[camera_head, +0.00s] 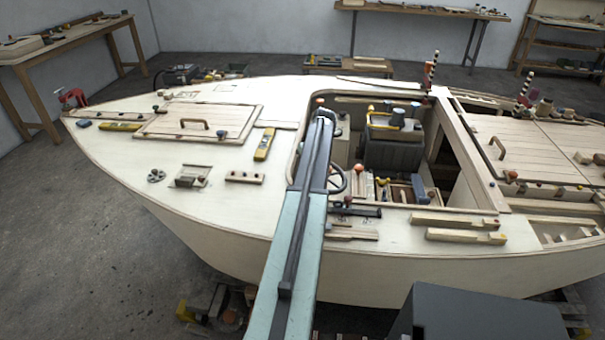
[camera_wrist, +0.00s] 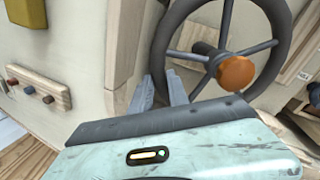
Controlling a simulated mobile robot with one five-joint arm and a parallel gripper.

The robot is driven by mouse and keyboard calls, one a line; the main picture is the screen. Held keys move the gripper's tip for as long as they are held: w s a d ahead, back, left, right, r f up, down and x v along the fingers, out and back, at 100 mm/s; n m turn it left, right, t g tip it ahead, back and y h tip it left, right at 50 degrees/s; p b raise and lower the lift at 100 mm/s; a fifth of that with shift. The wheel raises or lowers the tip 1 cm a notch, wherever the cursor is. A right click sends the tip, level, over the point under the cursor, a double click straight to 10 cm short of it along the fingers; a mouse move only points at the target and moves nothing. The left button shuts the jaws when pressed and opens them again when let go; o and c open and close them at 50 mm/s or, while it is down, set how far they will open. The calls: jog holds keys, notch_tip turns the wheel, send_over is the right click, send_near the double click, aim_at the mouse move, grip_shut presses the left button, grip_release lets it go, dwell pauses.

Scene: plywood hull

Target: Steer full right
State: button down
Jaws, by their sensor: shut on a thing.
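The dark steering wheel (camera_wrist: 163,38) fills the upper right of the wrist view, with spokes and an orange hub knob (camera_wrist: 236,73). My gripper (camera_wrist: 158,84) is at the left side of the wheel, its two grey fingers shut on the rim, one on each side. In the head view the wheel (camera_head: 345,181) shows only in part in the cockpit, with my arm in front of it. My gripper is hidden there behind my arm.
Left of my gripper is a pale plywood wall with a small wooden panel of coloured knobs (camera_wrist: 38,94). The boat's deck (camera_head: 215,220) carries hatches, blocks and tools. A dark box with yellow and blue items (camera_head: 394,126) stands in the cockpit. A workbench (camera_head: 75,42) stands far left.

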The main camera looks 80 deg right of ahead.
jog(key=shift+s, duration=0.2)
jog(key=c, duration=1.5)
grip_release()
jog(key=shift+r, duration=0.1)
jog(key=shift+o, duration=1.1)
jog(key=shift+s+a+r, duration=0.1)
jog(key=p+v, duration=0.7)
jog(key=shift+r+p, duration=0.3)
jog(key=shift+r, duration=0.05)
